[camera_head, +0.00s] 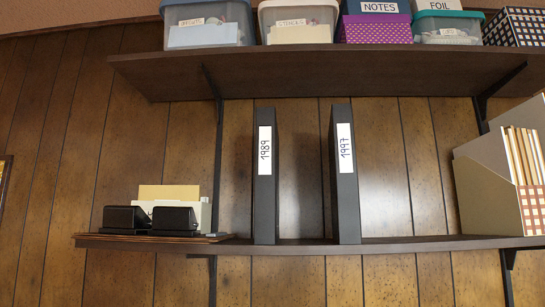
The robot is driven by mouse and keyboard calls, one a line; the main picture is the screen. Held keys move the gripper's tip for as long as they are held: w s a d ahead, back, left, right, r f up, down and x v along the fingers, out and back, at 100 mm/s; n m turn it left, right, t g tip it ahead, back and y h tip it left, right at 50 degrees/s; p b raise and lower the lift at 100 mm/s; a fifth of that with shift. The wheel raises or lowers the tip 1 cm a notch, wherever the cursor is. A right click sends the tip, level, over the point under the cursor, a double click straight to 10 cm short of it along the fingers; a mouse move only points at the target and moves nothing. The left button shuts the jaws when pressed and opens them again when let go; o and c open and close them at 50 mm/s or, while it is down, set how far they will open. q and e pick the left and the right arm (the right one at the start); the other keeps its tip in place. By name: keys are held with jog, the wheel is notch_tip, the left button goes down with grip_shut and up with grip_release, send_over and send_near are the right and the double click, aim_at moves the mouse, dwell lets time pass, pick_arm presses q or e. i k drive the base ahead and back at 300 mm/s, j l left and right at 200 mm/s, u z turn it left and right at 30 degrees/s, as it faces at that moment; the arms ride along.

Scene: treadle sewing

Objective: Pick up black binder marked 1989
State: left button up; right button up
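A black binder marked 1989 (265,201) stands upright on the lower shelf (300,245), left of the middle of the head view. Its white spine label with the vertical number 1989 faces me. A second black binder marked 1997 (345,205) stands upright to its right, with a clear gap between the two. Neither of my grippers shows in the head view.
Two black boxes (147,219) with cards behind them sit on the shelf's left end. Above, the upper shelf (320,72) holds several labelled boxes. Dark brackets support the shelves against the wood-panelled wall.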

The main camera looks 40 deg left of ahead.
aim_at(267, 213)
jog(key=k+j+u, duration=0.25)
jog(key=j+u, duration=0.25)
jog(key=k+j+u, duration=0.1)
jog(key=j+u, duration=0.15)
jog(key=j, duration=0.2)
jog(key=k+j+u, duration=0.1)
jog(key=u, duration=0.25)
jog(key=k+j+u, duration=0.15)
jog(key=u, duration=0.2)
jog(key=k+j+u, duration=0.15)
jog(key=u, duration=0.25)
